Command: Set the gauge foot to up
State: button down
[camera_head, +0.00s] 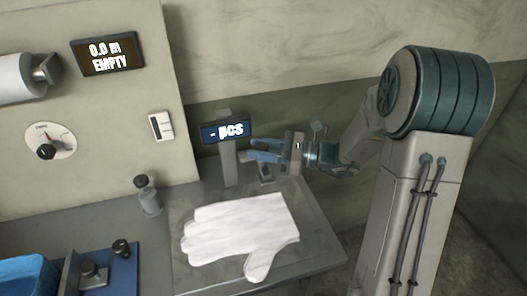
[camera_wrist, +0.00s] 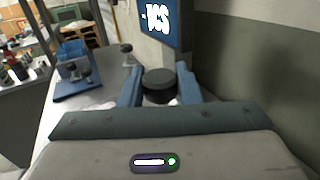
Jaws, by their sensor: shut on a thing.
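The display also shows in the wrist view (camera_wrist: 160,20). My gripper (camera_head: 259,150) is at the right of the post, reaching left. In the wrist view its blue fingers (camera_wrist: 160,84) stand on both sides of a dark round knob (camera_wrist: 158,88), shut on it. The knob is hidden in the head view. I cannot make out the foot itself or whether it is up or down.
A white glove (camera_head: 240,232) lies flat on the bench in front of the gauge. A blue plate with dark knobs (camera_head: 122,268) and a blue bin (camera_head: 25,275) are at the front left. The wall is close behind.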

jog(key=shift+w+d+r, duration=0.1)
jog(key=shift+r, duration=0.05)
jog(key=c, duration=1.1)
grip_release()
jog(key=shift+w+d, duration=0.1)
jog(key=s+d, duration=0.1)
jog(key=d, duration=0.3)
jog(key=s+d+b, duration=0.1)
jog(key=d, duration=0.4)
jog(key=d+b, duration=0.1)
jog(key=d, duration=0.3)
jog(key=shift+s+d, duration=0.2)
jog(key=shift+s, duration=0.2)
jog(key=shift+s+a, duration=0.1)
